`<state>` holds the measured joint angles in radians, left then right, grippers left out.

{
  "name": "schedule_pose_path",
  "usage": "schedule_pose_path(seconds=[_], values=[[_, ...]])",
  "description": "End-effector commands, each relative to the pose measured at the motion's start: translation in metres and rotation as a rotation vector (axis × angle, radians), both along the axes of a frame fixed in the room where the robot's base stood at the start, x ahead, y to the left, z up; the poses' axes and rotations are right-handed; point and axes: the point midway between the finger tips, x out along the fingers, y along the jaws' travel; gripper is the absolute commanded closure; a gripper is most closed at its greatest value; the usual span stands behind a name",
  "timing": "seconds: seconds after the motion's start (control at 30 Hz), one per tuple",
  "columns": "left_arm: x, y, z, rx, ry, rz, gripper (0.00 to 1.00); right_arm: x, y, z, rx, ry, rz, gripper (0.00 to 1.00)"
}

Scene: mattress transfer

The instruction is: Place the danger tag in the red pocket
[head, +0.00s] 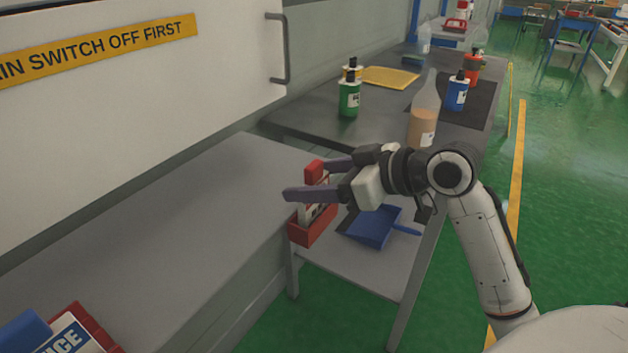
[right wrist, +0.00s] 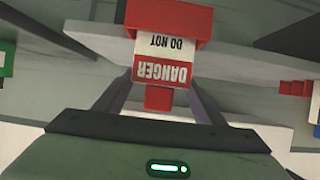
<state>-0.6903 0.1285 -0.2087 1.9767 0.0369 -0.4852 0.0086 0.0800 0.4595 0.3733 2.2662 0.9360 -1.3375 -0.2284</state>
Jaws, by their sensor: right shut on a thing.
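The danger tag is a white card with a red DANGER band and a red tab; the tab (head: 314,171) shows between my right fingers in the head view, and the lettered card (right wrist: 163,58) shows upside down in the right wrist view. My right gripper (head: 306,180) is shut on the tag; it also shows in the right wrist view (right wrist: 160,86). The red pocket (head: 314,233) is at the front edge of the grey bench, just below the gripper; it also shows in the right wrist view (right wrist: 168,20). The tag's far end meets the pocket; how deep it sits is hidden. My left gripper is out of view.
The grey bench top (head: 190,205) is mostly clear. A red holder with a NOTICE-like card (head: 76,338) is at its near left. Bottles, including a green one (head: 349,97), stand on the dark table behind. A blue dustpan (head: 372,228) lies on a lower shelf.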

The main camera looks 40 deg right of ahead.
Motion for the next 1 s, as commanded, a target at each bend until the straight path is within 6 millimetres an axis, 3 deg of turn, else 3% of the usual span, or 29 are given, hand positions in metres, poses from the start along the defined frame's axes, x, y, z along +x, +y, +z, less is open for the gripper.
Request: schedule_pose_path(seconds=[0.13,0.17,0.27,0.67,1.0], values=[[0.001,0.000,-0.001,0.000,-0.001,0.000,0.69,0.000,0.000,-0.002,0.000,0.000,0.000,0.60],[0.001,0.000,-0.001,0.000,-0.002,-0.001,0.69,0.000,0.000,-0.003,0.000,0.001,0.000,0.35],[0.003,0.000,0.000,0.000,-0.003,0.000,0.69,0.000,0.000,-0.002,0.000,0.001,0.001,0.18],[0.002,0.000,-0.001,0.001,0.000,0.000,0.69,-0.004,-0.002,0.003,-0.001,-0.001,0.000,0.18],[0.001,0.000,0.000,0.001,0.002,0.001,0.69,-0.059,-0.025,0.031,-0.003,0.001,-0.002,0.18]])
